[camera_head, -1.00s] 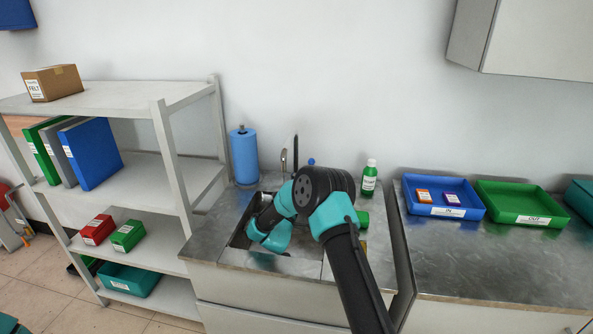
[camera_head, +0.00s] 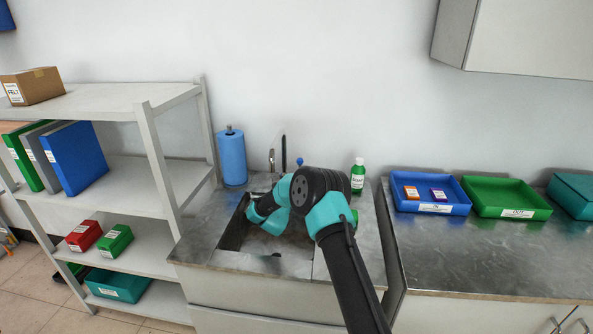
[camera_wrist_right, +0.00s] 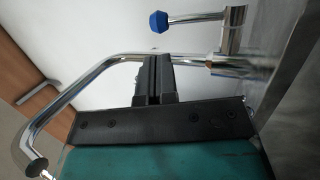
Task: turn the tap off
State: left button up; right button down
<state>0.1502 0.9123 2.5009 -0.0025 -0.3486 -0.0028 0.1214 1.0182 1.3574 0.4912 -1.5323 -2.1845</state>
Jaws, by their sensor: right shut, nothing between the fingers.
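The chrome tap stands behind the sink. In the head view its spout (camera_head: 271,160) and blue handle knob (camera_head: 299,161) show just above my right arm. In the right wrist view the curved spout pipe (camera_wrist_right: 78,88) runs to the left, and the blue knob (camera_wrist_right: 158,21) sits on the end of the chrome lever (camera_wrist_right: 195,16). My right gripper (camera_wrist_right: 153,58) is shut and empty. Its fingertips overlap the spout pipe, below the knob in the picture; I cannot tell whether they touch it. In the head view the fingers are hidden by my arm. My left gripper is out of view.
The sink basin (camera_head: 232,232) lies under my right wrist. A blue paper roll (camera_head: 232,157) stands left of the tap and a green soap bottle (camera_head: 357,177) right of it. Blue (camera_head: 456,207) and green (camera_head: 520,212) trays sit on the right counter. A shelf (camera_head: 150,170) stands left.

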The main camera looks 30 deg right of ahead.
jog(key=x, duration=0.6)
jog(key=shift+w+d, duration=0.25)
jog(key=shift+r, duration=0.15)
